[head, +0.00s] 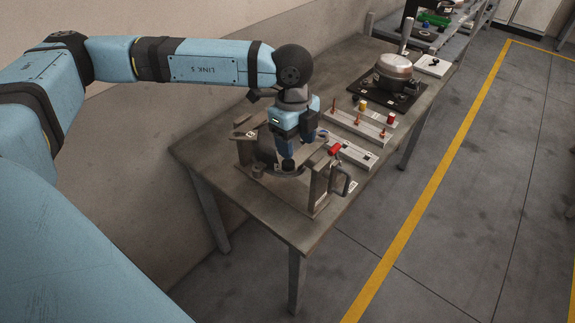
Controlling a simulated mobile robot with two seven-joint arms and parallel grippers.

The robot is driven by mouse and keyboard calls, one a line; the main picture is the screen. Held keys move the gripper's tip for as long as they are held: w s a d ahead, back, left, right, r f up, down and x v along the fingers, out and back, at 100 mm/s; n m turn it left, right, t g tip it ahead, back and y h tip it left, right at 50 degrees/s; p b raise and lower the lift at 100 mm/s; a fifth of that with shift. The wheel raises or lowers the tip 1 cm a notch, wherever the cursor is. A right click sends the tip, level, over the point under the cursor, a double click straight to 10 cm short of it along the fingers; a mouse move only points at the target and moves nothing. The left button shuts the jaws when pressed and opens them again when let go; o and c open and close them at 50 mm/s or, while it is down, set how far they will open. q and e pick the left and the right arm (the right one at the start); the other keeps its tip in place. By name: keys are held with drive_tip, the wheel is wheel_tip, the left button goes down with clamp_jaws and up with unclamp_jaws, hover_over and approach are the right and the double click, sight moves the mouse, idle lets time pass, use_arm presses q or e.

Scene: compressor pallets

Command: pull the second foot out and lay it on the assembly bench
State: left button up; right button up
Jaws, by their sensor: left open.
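My left gripper (290,155) hangs fingers-down over the grey fixture (255,165) at the near end of the assembly bench (220,137). Its fingers are open. A small dark rounded piece (288,164) shows just below the fingertips and may be a foot; I cannot tell whether the fingers touch it. The gripper and arm hide part of the fixture's middle. No other foot can be made out for sure. My right gripper is not in view.
A red-tipped clamp (335,150) and an upright bracket (319,187) stand right of the gripper. Behind are a slotted grey block (352,154), a rail with pegs (345,123) and a round metal compressor (394,66) on a black plate. The bench's near corner is bare.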

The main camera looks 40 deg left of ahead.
sight(288, 162)
use_arm(q)
drive_tip(key=a, duration=0.2)
drive_tip(key=r+n+y, duration=0.1)
drive_tip(key=shift+w+a, duration=0.4)
drive_tip(key=shift+f+b, duration=0.4)
drive_tip(key=shift+f, duration=0.4)
wheel_tip(288, 162, down, 7)
drive_tip(key=b, duration=0.4)
drive_tip(key=shift+w+b, duration=0.1)
drive_tip(key=shift+b, duration=0.25)
drive_tip(key=shift+f, duration=0.2)
drive_tip(key=shift+b, duration=0.35)
